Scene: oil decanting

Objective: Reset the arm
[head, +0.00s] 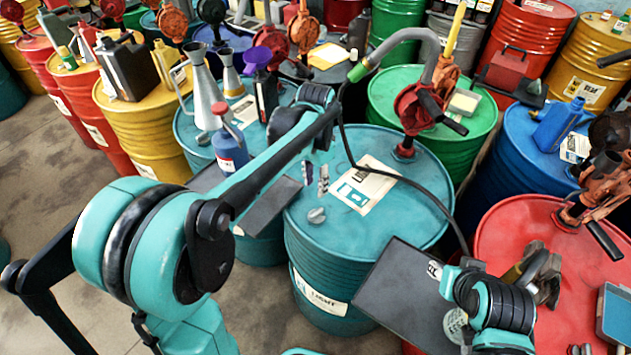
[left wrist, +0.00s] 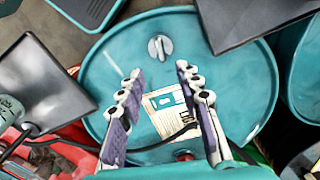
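My left gripper (head: 315,178) hangs over the front part of the teal drum (head: 420,220). In the left wrist view its two fingers (left wrist: 158,72) are spread apart with nothing between them. A grey cap (head: 316,215) sits on the drum top near its front edge, just in front of the fingers in the head view. The cap also shows beyond the fingertips in the left wrist view (left wrist: 160,47). Part of my right arm (head: 490,305) shows at the lower right. My right gripper cannot be made out in either view.
A red hand pump (head: 415,108) with a grey spout and black hose stands at the drum's back edge. A paper label (head: 362,184) lies on the drum top. Dark flat panels (head: 405,295) flank the drum. A blue bottle (head: 230,150) and grey cans stand at back left.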

